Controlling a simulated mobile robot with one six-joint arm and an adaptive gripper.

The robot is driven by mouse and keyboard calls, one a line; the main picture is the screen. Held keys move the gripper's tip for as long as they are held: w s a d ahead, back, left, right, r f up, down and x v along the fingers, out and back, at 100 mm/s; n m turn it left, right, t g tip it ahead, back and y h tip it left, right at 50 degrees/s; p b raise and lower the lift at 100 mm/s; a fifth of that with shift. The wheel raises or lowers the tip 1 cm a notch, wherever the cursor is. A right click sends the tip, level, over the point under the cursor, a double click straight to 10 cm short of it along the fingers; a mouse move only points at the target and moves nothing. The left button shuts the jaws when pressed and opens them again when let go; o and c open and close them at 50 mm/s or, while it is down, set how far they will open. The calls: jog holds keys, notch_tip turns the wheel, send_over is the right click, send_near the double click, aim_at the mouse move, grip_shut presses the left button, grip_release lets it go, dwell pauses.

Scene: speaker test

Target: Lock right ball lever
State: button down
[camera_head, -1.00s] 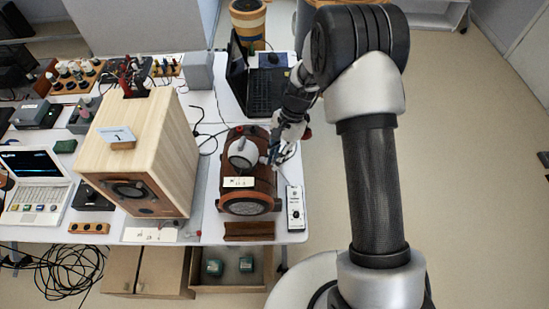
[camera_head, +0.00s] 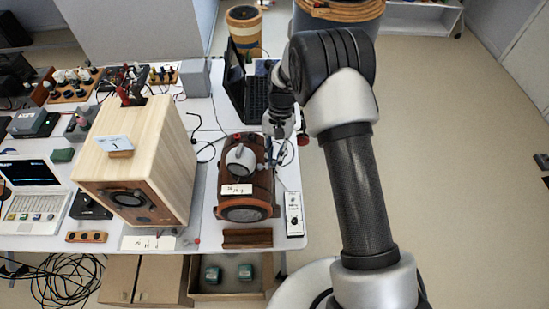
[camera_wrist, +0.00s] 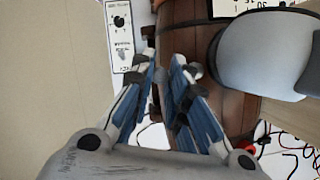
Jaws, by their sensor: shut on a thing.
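The brown wooden barrel-shaped speaker (camera_head: 262,190) lies on the white table, with a pale grey rounded part (camera_head: 240,160) on top and a white number label (camera_head: 236,189). Its slatted side (camera_wrist: 205,100) and the grey part (camera_wrist: 265,55) fill the right of the wrist view. My gripper (camera_head: 273,160) is at the barrel's right side. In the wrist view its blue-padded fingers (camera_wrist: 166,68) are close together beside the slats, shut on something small.
A white control box (camera_head: 293,214) stands right of the barrel, near the table edge. A large pale wooden speaker (camera_head: 140,150) stands to the left. A black laptop (camera_head: 257,95) is behind. A red knob (camera_head: 302,139) is right of my wrist. Open floor lies to the right.

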jog(key=c, duration=1.6)
grip_release()
jog(key=shift+o, duration=0.2)
jog(key=shift+r, duration=0.1)
jog(key=v, duration=1.2)
jog(key=shift+d, duration=0.1)
